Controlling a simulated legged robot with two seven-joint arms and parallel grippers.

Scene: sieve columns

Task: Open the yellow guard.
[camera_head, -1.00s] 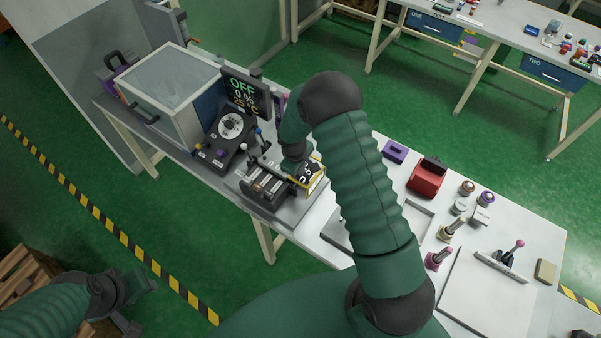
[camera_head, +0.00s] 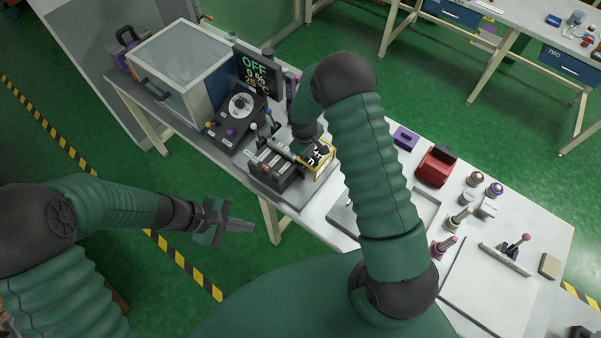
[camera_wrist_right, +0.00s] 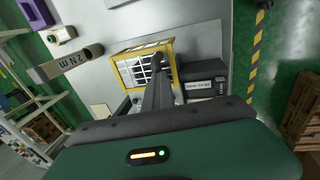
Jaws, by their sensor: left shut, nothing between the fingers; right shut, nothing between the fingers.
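The yellow guard (camera_head: 327,167) is a yellow-edged box at the right end of the dark device on the bench. In the right wrist view it is a yellow frame (camera_wrist_right: 167,45) with a pale grid inside. My right gripper (camera_head: 307,146) is shut and empty, close above the guard. In the right wrist view its fingers (camera_wrist_right: 156,60) overlap the frame's right part; I cannot tell whether they touch it. My left gripper (camera_head: 240,226) is shut and empty, over the floor in front of the bench.
A dark device (camera_head: 268,167) with slots stands directly left of the guard. A dial unit (camera_head: 240,105), a display reading OFF (camera_head: 256,68) and a clear-walled box (camera_head: 175,60) are further left. A red block (camera_head: 436,166) and a grey tray (camera_head: 424,208) lie right of my right arm.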

